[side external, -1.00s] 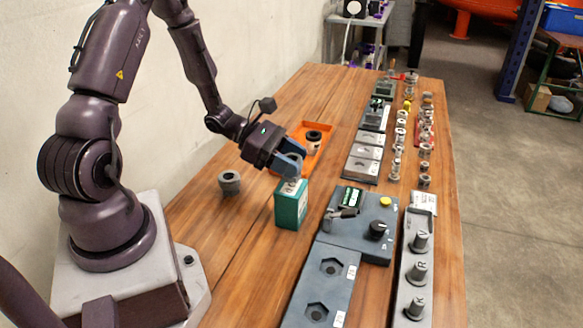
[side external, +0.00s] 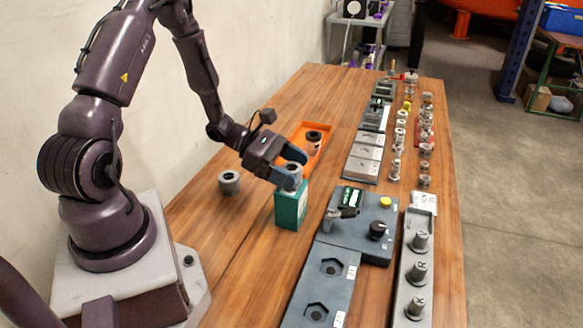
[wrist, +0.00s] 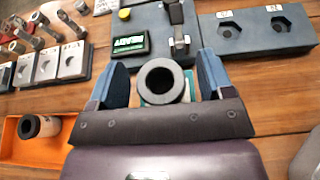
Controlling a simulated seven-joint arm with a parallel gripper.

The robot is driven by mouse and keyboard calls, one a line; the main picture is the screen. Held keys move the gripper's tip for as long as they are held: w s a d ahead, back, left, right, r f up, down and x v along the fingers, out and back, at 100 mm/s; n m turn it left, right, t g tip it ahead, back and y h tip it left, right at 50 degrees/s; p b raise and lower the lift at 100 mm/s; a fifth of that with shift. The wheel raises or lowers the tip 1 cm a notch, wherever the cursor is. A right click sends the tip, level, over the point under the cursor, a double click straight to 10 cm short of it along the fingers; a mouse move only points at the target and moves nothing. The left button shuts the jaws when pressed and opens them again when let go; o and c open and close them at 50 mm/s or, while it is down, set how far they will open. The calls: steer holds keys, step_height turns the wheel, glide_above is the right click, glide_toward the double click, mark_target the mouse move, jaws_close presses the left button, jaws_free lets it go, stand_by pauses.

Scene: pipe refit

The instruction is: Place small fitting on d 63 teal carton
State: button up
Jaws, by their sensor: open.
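The teal carton (side external: 290,209) stands upright on the wooden table, left of the grey-blue device. A small grey ring-shaped fitting (side external: 292,171) sits on top of the carton. My gripper (side external: 289,168) is just above the carton, with its blue fingers spread to either side of the fitting. In the wrist view the fitting (wrist: 164,81) shows its round bore between the open fingers, with a gap on each side. A strip of teal carton (wrist: 188,84) shows behind it; the rest of the carton top is hidden.
A grey ring fitting (side external: 229,182) stands on the table at left. An orange tray (side external: 318,155) with a fitting in it lies behind the carton. The grey-blue device (side external: 365,225) with green display and knob is close on the right. Several fittings stand at the far right.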

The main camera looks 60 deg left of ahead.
steer(key=v, duration=1.1)
steer(key=s+d+r+m+g+y, duration=0.2)
steer(key=d+r+m, duration=0.6)
steer(key=m, duration=0.5)
steer(key=s+d+r+m+g+y, duration=0.2)
steer(key=s+d+r+m+y, duration=0.3)
steer(key=r+m, duration=0.5)
steer(key=d+m+y, duration=0.2)
steer(key=m, duration=0.2)
steer(key=shift+d+r+y, duration=0.3)
steer(key=shift+d, duration=0.05)
